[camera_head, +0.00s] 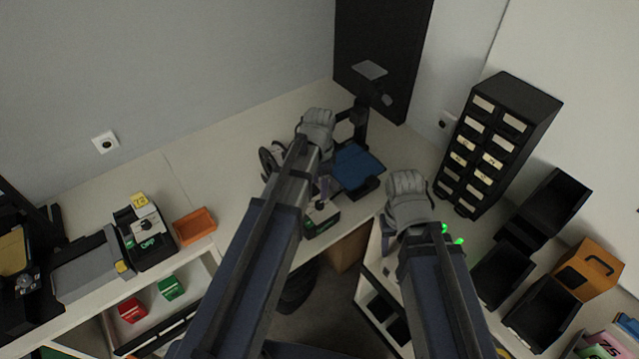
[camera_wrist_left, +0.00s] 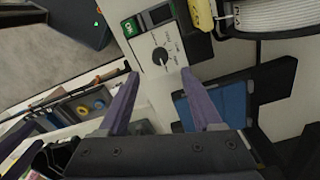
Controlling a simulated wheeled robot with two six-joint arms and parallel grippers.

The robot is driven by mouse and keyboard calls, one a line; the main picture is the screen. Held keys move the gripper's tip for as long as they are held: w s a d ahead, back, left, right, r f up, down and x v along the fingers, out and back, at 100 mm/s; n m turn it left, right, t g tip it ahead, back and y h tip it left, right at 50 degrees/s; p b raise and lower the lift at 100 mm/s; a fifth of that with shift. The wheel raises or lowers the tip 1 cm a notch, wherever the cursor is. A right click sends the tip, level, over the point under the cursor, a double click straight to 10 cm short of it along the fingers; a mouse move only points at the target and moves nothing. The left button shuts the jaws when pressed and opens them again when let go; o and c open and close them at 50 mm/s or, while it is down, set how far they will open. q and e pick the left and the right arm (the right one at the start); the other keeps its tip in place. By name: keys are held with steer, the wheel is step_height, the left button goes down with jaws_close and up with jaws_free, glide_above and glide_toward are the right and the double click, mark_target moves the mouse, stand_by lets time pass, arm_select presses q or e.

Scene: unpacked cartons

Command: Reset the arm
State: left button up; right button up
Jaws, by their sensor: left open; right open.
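My left arm comes in from the left, and its grey wrist (camera_head: 318,125) is over the corner of the white worktop. In the left wrist view, the two purple fingers of my left gripper (camera_wrist_left: 158,75) are apart with nothing between them. Beyond them is a dial panel (camera_wrist_left: 160,50) with a green switch. I cannot tell whether the fingers touch it. My right gripper (camera_head: 407,200) hangs in front of the right-hand worktop. Its fingertips are hidden in the head view, and I see nothing held.
A printer with a blue bed (camera_head: 357,165) stands close behind the left gripper. A black drawer cabinet (camera_head: 495,140), black bins (camera_head: 545,205) and an orange carton (camera_head: 588,270) are at right. An orange tray (camera_head: 195,226) lies at left. The worktop behind it is clear.

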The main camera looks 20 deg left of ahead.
stand_by(0.3)
arm_select(q)
steer(key=s+d+f+n+b, duration=0.3)
steer(key=s+d, duration=0.2)
steer(key=s, duration=0.2)
steer(key=s+d+f+n+y+b, duration=0.1)
steer(key=s+d+f+n+b, duration=0.2)
steer(key=s+d, duration=0.3)
steer(key=shift+s+f+n+b, duration=0.4)
steer(key=shift+s+n, duration=0.1)
steer(key=shift+s, duration=0.3)
arm_select(e)
step_height(320, 180, down, 7)
arm_select(q)
steer(key=shift+a, duration=0.1)
